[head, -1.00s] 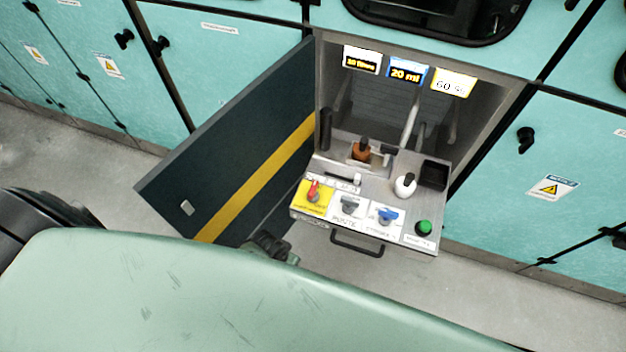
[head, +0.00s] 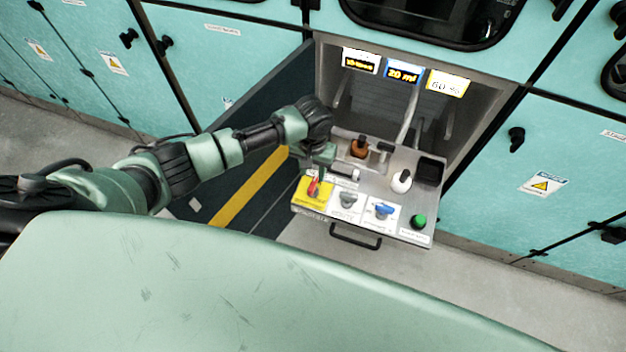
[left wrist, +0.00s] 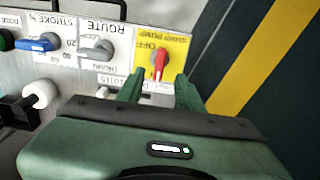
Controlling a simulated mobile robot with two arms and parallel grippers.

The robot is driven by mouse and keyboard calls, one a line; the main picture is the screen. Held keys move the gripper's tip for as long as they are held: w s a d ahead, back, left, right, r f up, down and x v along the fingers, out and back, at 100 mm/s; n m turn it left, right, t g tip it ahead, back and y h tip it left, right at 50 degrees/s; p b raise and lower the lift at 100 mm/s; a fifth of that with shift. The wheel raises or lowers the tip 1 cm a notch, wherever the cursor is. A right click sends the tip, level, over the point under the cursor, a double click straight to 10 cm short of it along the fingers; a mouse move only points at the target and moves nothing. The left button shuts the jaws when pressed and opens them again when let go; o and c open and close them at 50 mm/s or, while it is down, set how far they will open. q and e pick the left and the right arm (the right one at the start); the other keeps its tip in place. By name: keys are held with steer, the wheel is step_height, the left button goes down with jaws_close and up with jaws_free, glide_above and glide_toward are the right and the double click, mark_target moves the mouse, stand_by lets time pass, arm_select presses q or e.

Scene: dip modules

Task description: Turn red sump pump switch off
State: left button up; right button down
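The red sump pump switch (head: 314,188) sits on a yellow plate at the left front corner of the pulled-out control panel. In the left wrist view the red switch (left wrist: 160,65) shows on its yellow label, with the word OFF beside it. My left gripper (head: 319,172) is just behind the switch and above the panel. In the left wrist view its two green fingers (left wrist: 160,88) are apart, with the red handle between and just beyond their tips. I cannot tell whether they touch it. My right gripper is not in view.
A dark open door (head: 262,125) with a yellow stripe stands at left.

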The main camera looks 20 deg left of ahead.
mark_target(313, 183)
arm_select(q)
step_height(313, 183, down, 6)
steer(key=shift+f, duration=0.25)
jaws_close()
